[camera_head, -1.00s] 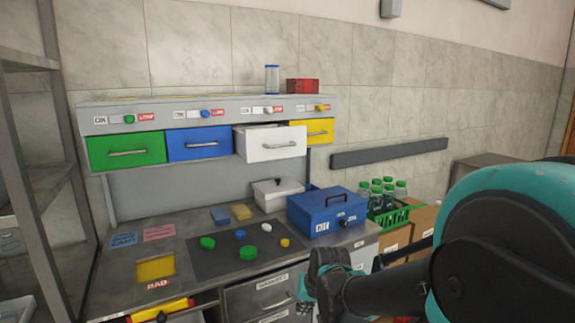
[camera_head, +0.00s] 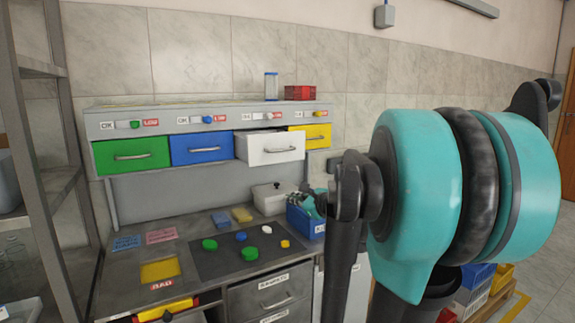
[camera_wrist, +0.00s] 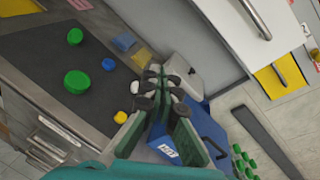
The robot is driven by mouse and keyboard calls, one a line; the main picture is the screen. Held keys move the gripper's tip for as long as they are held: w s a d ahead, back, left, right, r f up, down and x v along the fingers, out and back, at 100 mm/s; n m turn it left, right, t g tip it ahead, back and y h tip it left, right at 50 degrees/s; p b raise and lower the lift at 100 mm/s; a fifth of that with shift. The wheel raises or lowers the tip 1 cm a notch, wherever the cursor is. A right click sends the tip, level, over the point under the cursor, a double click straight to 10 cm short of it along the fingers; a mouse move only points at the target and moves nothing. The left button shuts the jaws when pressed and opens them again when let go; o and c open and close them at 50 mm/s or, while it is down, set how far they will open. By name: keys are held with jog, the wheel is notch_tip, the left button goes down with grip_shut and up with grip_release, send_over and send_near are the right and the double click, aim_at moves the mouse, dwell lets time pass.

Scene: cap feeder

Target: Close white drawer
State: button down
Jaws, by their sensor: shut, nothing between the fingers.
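The white drawer (camera_head: 275,149) sticks out of the raised drawer unit, further forward than the green, blue and yellow drawers beside it. Its silver handle (camera_head: 280,150) is on the front. In the wrist view the white drawer (camera_wrist: 230,38) is at the top right, and its handle shows there too. My gripper (camera_wrist: 160,73) is shut and empty in the wrist view, to the lower left of the white drawer and apart from it. In the head view my gripper (camera_head: 311,200) is small and partly hidden, below the white drawer and near the blue box.
The blue KIT box (camera_head: 305,221) and a white box (camera_head: 269,198) stand on the workbench below the drawer. Coloured caps lie on a dark mat (camera_head: 220,265). A metal shelf (camera_head: 45,160) stands at the left. Green-capped bottles (camera_wrist: 242,160) show in the wrist view.

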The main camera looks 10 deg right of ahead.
aim_at(283, 161)
jog(key=w+d+r+m+t+h, duration=0.1)
jog(key=w+d+r+m+t, duration=0.25)
jog(key=d+r+m, duration=0.35)
jog(key=shift+m, duration=0.3)
jog(key=x, duration=1.4)
jog(key=shift+w+a+f, duration=0.15)
jog(key=shift+w+a, duration=0.15)
jog(key=shift+a, duration=0.05)
jog(key=x, duration=1.4)
jog(key=shift+w+a+f, duration=0.1)
jog(key=shift+w+f, duration=0.2)
jog(key=shift+w, duration=0.05)
jog(key=shift+w+a, duration=0.1)
jog(key=shift+w, duration=0.3)
jog(key=shift+r, duration=0.1)
